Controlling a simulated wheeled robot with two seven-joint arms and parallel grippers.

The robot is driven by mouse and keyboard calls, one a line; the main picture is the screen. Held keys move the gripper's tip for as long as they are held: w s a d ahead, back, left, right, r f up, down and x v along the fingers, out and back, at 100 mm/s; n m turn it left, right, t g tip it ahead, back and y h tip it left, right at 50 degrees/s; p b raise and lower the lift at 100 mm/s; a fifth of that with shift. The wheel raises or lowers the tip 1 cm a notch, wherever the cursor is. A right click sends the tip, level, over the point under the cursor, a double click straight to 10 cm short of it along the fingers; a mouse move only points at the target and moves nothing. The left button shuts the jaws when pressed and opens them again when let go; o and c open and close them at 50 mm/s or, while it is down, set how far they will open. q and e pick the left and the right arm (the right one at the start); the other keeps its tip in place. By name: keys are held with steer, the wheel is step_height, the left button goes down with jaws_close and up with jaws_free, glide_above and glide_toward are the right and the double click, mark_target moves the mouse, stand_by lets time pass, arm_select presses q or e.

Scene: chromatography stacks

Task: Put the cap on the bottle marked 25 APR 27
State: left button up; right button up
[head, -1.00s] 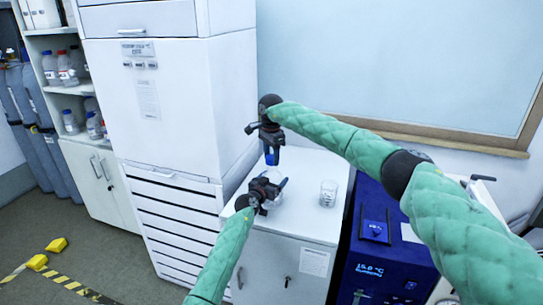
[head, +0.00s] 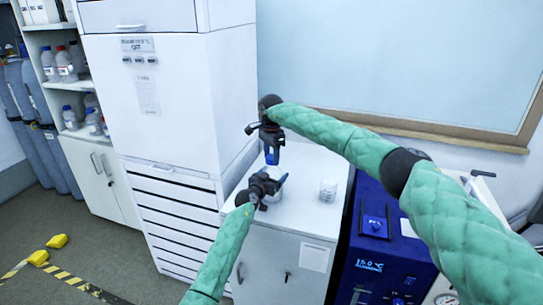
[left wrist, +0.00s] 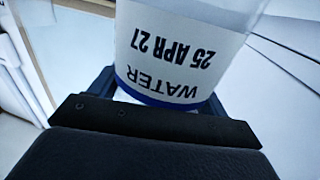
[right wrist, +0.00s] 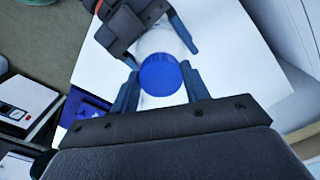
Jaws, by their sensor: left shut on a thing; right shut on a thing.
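The bottle (left wrist: 175,45) fills the left wrist view, with a label reading WATER 25 APR 27, upside down there. My left gripper (head: 272,184) is shut around the bottle above the white cabinet top. In the right wrist view the bottle's pale body (right wrist: 160,42) shows behind the cap, between the left gripper's fingers. The blue cap (right wrist: 160,74) sits between the fingers of my right gripper (right wrist: 160,92), which is shut on it. In the head view the right gripper (head: 271,155) points down just above the bottle. The bottle's mouth is hidden, and I cannot tell whether the cap touches it.
A clear glass beaker (head: 328,190) stands right of the bottle on the white cabinet top (head: 300,222). A blue instrument (head: 372,245) stands to the right. A tall white drawer cabinet (head: 165,100) stands close on the left.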

steer(key=shift+f, duration=0.55)
